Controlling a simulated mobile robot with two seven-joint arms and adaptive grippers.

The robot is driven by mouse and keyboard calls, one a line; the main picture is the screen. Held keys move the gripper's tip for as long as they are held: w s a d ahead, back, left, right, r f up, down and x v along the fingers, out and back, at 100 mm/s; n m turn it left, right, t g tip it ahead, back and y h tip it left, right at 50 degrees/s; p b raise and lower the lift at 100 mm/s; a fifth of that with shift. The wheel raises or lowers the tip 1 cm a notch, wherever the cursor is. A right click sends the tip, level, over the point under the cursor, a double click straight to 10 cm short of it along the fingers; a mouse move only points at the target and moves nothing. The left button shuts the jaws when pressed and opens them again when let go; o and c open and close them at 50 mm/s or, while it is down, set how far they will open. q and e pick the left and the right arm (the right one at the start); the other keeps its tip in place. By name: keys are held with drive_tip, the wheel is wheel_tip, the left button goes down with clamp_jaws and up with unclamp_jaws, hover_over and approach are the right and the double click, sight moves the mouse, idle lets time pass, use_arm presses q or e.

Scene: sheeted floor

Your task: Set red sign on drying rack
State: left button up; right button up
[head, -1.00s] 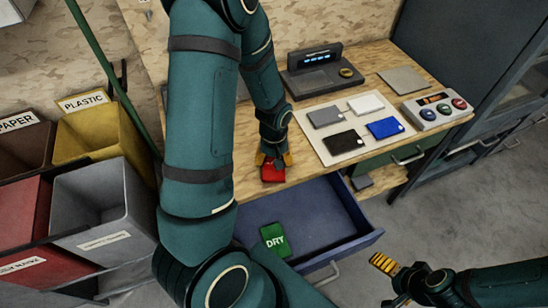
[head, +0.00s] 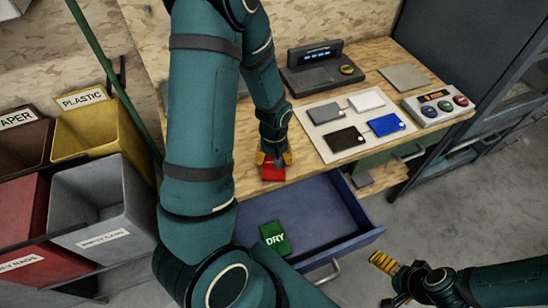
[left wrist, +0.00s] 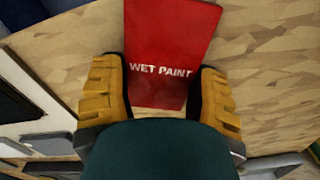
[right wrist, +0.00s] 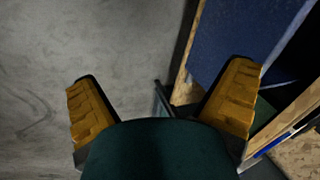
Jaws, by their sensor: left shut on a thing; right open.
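The red sign (head: 272,172), lettered WET PAINT, is at the front edge of the wooden workbench. My left gripper (head: 273,158) is shut on it. In the left wrist view the sign (left wrist: 165,40) lies between the two yellow fingers (left wrist: 165,95), against the wood surface; whether it touches the wood is unclear. My right gripper (head: 388,278) is open and empty over the floor, right of the open drawer; its spread fingers show in the right wrist view (right wrist: 160,100). I cannot make out a drying rack in these views.
The blue drawer (head: 335,215) stands open below the bench, with a green DRY sign (head: 275,238) in it. Several coloured sample cards lie on a pale board (head: 335,157). A button box (head: 438,106) stands at right. Sorting bins (head: 95,200) stand at left.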

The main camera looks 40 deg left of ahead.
use_arm(q)
drive_tip(key=o, duration=1.1)
drive_tip(key=shift+o, duration=0.2)
wheel_tip(320, 180, up, 12)
